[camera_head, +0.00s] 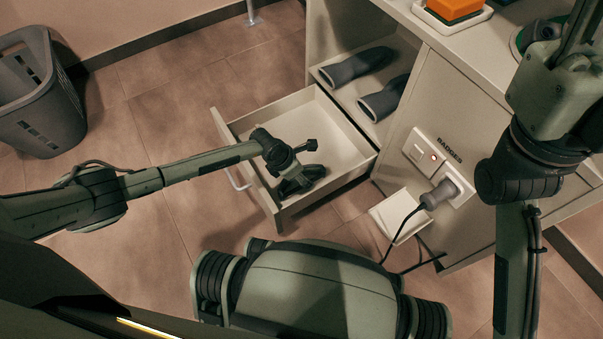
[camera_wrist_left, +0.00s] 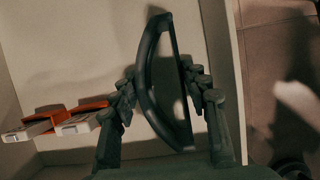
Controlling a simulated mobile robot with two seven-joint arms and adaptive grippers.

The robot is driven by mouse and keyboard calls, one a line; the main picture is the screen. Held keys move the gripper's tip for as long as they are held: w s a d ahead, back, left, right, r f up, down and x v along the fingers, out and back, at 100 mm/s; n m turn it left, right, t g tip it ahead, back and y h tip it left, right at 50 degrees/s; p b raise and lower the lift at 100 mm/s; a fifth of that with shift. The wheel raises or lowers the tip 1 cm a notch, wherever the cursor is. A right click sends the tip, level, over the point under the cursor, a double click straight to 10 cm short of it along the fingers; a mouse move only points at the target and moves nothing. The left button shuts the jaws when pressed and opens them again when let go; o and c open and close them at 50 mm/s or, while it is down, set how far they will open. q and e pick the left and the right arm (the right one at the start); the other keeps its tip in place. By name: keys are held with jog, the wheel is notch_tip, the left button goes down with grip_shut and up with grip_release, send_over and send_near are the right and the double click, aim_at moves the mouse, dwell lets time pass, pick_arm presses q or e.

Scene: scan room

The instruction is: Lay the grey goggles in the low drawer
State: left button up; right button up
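The low drawer (camera_head: 227,133) stands pulled out of the pale cabinet. My left gripper (camera_head: 303,162) reaches into it from the left, near its front. In the left wrist view, a dark curved piece that looks like the goggles (camera_wrist_left: 150,85) stands between the two fingers of my left gripper (camera_wrist_left: 162,88). The fingers are spread on either side of it, with narrow gaps; firm contact is not visible. In the head view, a dark shape below the gripper is partly hidden by it.
Orange and white items (camera_wrist_left: 78,120) lie at the left in the wrist view. Two dark rounded items (camera_head: 355,66) lie in the open shelf above the drawer. A plug with a black cable (camera_head: 437,195) sits in the cabinet side. A grey basket (camera_head: 40,95) stands at the far left.

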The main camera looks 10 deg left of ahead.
pick_arm(q)
jog(key=o, duration=0.4)
jog(key=shift+o, duration=0.2)
